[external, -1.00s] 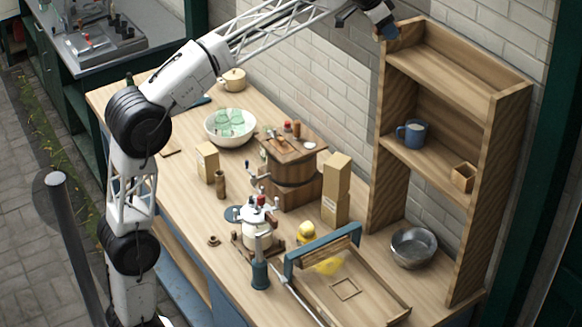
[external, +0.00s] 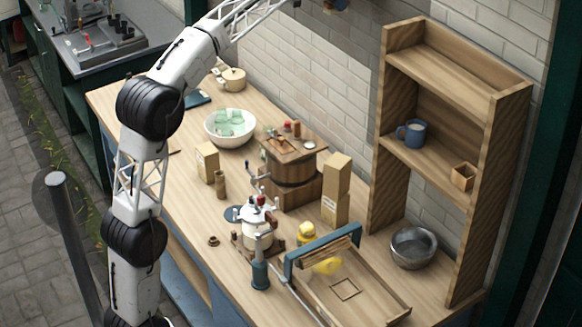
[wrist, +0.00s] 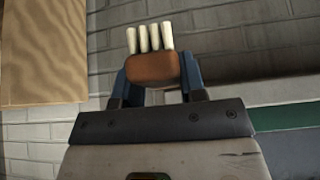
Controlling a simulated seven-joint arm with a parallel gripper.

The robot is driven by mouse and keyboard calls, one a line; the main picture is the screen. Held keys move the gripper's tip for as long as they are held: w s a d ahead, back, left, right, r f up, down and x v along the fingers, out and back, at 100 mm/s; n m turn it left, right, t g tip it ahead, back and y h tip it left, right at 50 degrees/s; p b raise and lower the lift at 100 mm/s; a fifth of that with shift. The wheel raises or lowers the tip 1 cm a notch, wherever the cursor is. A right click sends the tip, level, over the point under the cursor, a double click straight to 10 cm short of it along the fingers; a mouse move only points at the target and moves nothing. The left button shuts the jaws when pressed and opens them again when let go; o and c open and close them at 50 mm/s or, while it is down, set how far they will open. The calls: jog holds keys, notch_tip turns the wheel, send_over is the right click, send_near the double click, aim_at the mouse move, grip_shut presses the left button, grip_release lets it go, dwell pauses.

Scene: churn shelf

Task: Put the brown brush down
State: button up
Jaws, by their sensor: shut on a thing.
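The brown brush (wrist: 152,68) shows in the wrist view, with a rounded brown body and several pale bristle tufts pointing up in the picture. My gripper (wrist: 157,74) is shut on it, with one blue finger on each side of the body. The brush is held in the air, and a brick wall shows behind it. In the external view my gripper is high by the wall and mostly cut off by the top edge. The brush cannot be made out clearly there.
A wooden shelf (external: 482,185) holds a blue mug (external: 411,133) and a small wooden box (external: 463,176); its top board looks empty. The worktop carries a bowl of green cups (external: 212,136), a wooden churn (external: 291,165), stacked boxes (external: 336,185), a tray (external: 390,300) and a metal bowl (external: 413,262).

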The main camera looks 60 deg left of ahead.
jog(key=a+f, duration=0.3)
jog(key=a, duration=0.5)
jog(key=m+g+h, duration=0.4)
jog(key=m+h, duration=0.2)
jog(key=m, duration=0.7)
send_near(247, 175)
jog(key=w+d+r, duration=0.3)
jog(key=d+r, duration=0.1)
jog(key=d, duration=0.1)
jog(key=shift+s+f, duration=0.5)
jog(key=shift+f, duration=0.1)
jog(key=shift+f, duration=3.25)
jog(key=shift+a+f, duration=0.1)
jog(key=shift+f, duration=0.5)
